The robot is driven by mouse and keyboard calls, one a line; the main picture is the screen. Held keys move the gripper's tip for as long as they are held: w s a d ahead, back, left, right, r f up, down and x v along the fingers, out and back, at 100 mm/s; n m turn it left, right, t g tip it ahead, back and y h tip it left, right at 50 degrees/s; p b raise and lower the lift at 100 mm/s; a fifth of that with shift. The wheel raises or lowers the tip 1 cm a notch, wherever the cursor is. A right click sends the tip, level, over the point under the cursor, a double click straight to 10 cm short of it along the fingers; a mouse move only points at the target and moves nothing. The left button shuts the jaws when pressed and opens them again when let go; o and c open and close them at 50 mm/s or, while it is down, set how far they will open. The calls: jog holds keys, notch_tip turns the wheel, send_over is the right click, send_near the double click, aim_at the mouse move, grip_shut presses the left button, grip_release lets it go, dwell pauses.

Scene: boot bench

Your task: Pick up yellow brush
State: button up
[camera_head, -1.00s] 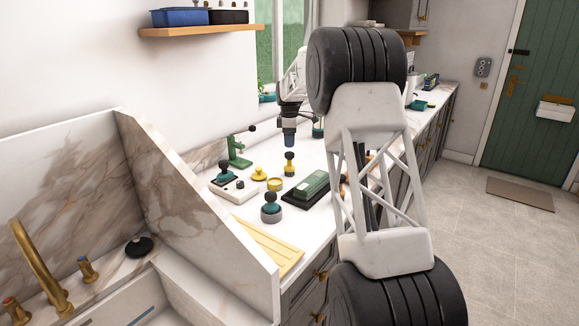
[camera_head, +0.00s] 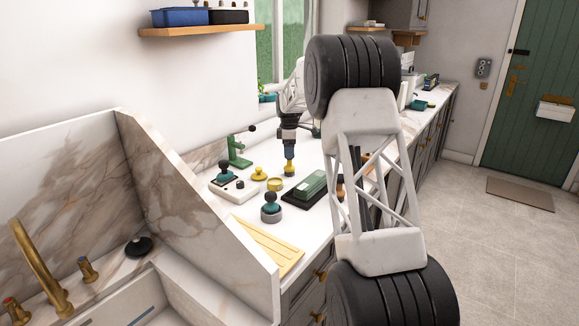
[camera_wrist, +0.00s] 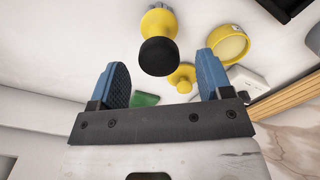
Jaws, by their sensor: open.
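The yellow brush (camera_head: 290,170) stands upright on the white worktop, with my gripper (camera_head: 289,148) right above it in the head view. In the wrist view the brush (camera_wrist: 158,22) shows a yellow body and a round black knob, lying between the lines of my two blue fingers. My gripper (camera_wrist: 162,72) is open and empty there. The head view does not show clearly whether the fingers reach beside the knob; the fingers cover its top.
A yellow ring-shaped tin (camera_head: 275,184), a yellow knobbed piece (camera_head: 259,174) and a green brush-like block on a black tray (camera_head: 305,187) stand close by. A green stand (camera_head: 238,152), a teal-knobbed grey piece (camera_head: 271,208) and a white board (camera_head: 236,190) are left and front.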

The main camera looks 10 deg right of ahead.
aim_at(289, 163)
jog(key=shift+f, duration=1.5)
jog(key=c, duration=1)
